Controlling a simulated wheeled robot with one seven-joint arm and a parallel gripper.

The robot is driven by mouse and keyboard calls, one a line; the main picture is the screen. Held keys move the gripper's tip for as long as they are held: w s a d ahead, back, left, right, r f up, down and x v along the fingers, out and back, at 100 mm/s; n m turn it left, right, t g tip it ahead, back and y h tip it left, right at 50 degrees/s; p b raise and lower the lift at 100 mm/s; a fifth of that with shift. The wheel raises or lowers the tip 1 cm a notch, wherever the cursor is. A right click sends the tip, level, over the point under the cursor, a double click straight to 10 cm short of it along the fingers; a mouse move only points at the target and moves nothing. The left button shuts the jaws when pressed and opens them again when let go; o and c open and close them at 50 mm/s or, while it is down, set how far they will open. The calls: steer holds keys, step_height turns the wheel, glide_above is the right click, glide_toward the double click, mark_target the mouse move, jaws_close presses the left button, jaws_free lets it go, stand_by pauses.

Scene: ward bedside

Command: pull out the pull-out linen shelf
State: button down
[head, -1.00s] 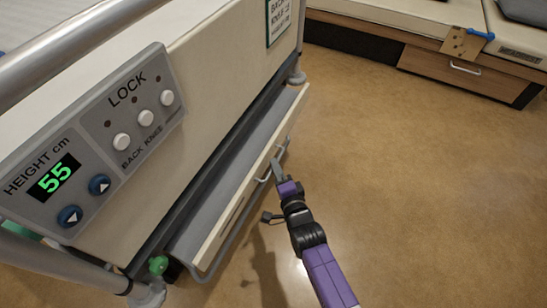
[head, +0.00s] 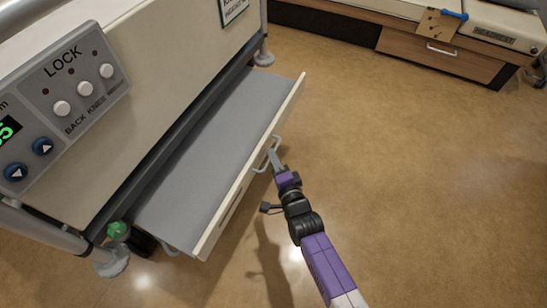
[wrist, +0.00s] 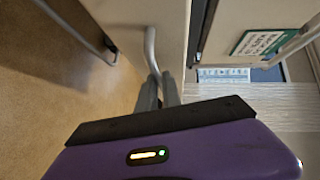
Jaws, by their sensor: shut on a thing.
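The pull-out linen shelf (head: 212,143) is a flat grey panel with a cream front edge, standing well out from the foot end of the bed. Its metal bar handle (head: 267,158) is on the front face, and it also shows in the wrist view (wrist: 150,45). My gripper (head: 273,157) is shut on the handle, with its fingers (wrist: 159,88) around the bar in the wrist view. The fingers hide part of the bar.
The bed's end panel (head: 130,120) with a lock and height control box (head: 65,95) stands at the left. A green-capped part (head: 118,230) is near the shelf's near corner. A wooden drawer unit (head: 440,55) is at the back right. The floor (head: 400,170) right of the shelf is clear.

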steer(key=c, duration=1.5)
jaws_free()
steer(key=p+v, duration=0.7)
steer(key=p, duration=0.1)
steer(key=shift+s+d, duration=0.2)
steer(key=shift+s, duration=0.15)
